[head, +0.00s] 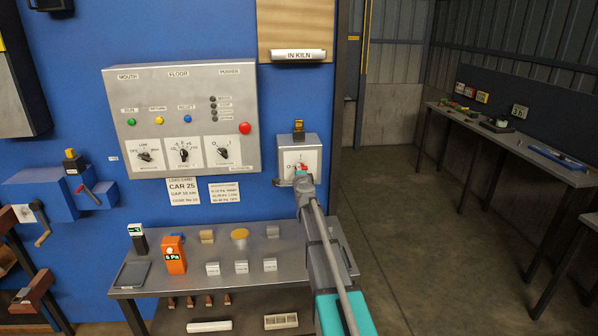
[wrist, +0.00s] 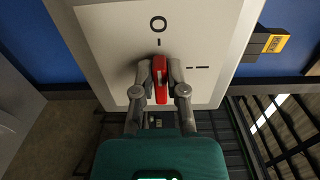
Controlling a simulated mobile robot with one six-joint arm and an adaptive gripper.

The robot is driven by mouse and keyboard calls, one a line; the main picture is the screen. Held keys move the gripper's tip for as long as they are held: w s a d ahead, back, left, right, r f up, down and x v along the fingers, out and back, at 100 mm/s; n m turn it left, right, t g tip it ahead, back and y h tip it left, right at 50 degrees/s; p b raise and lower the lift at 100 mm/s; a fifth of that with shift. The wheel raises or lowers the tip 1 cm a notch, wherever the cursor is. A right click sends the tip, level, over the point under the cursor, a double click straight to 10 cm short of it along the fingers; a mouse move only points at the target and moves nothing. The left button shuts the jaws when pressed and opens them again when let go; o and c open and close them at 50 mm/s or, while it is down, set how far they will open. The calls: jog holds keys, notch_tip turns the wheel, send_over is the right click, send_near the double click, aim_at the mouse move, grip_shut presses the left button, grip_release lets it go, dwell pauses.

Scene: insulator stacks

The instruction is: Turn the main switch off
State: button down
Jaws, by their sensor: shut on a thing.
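The main switch (head: 312,158) is a pale grey box on the right edge of the blue panel, with a small red handle (head: 299,167) on its front. In the wrist view the red handle (wrist: 161,80) sits between the two fingers of my gripper (wrist: 161,84), which is shut on it. The handle's upper end points about at the tick below the O mark (wrist: 158,24). The I mark (wrist: 197,68) is to its right. My gripper (head: 303,179) hides part of the switch face in the head view.
A control panel (head: 180,82) with knobs and a red button is left of the switch. Below stands a metal bench (head: 205,284) with an orange meter (head: 173,254) and several small blocks. The floor (head: 430,230) to the right is clear, with another bench (head: 510,145) beyond.

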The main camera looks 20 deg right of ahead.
jog(key=shift+w+d, duration=0.1)
jog(key=shift+w, duration=0.1)
jog(key=c, duration=0.9)
grip_release()
jog(key=shift+s+r, duration=0.1)
jog(key=shift+r, duration=0.05)
jog(key=shift+o, duration=1.1)
jog(key=shift+f, duration=0.2)
jog(key=shift+s, duration=0.1)
jog(key=v, duration=1.2)
jog(key=shift+r, duration=0.1)
